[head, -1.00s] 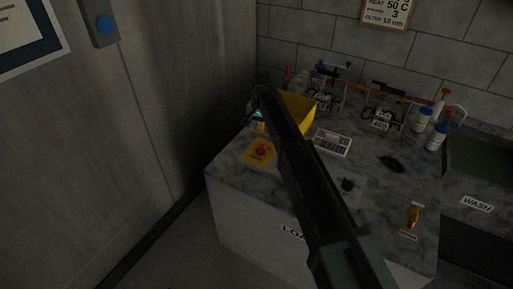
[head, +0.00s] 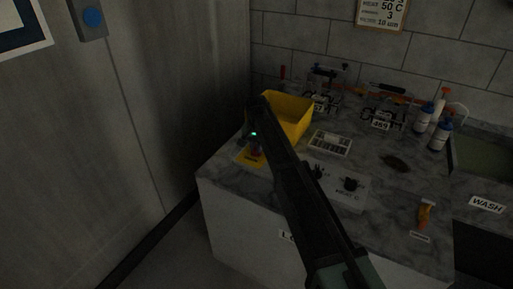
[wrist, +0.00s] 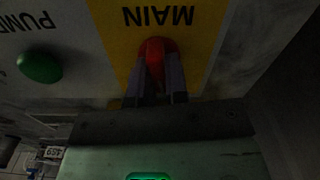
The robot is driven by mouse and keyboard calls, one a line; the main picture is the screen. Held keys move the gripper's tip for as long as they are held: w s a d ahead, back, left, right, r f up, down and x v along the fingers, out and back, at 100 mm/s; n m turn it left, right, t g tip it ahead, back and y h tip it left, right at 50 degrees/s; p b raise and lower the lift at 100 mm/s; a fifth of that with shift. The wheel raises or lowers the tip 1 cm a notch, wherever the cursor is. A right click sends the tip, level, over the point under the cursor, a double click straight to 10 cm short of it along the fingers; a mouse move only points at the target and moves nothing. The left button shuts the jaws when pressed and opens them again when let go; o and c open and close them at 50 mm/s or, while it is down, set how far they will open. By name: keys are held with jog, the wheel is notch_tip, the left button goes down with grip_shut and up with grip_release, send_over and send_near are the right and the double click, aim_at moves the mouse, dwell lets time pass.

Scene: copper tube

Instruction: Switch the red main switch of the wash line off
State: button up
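The red main switch (wrist: 153,47) sits on a yellow plate (wrist: 205,35) marked MAIN, upside down in the wrist view. My gripper (wrist: 159,73) reaches it from below in that view. One finger lies on each side of the red handle, with little gap between them, and they look closed on it. The fingers hide part of the handle. In the head view my gripper (head: 256,146) is low at the yellow plate (head: 246,158) on the near left of the counter, and my arm covers most of the switch.
A green button (wrist: 39,62) marked PUMP is beside the yellow plate. A yellow bin (head: 290,125) stands close behind my gripper. A panel with black knobs (head: 345,200) lies right of my arm. Bottles (head: 439,135) stand farther right. A wall (head: 110,160) bounds the left.

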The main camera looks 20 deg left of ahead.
grip_shut()
jog(key=n, duration=0.4)
jog(key=o, duration=0.7)
grip_release()
jog(key=shift+c, duration=0.2)
jog(key=shift+r, duration=0.1)
notch_tip(320, 180, up, 11)
jog(key=p, duration=1.1)
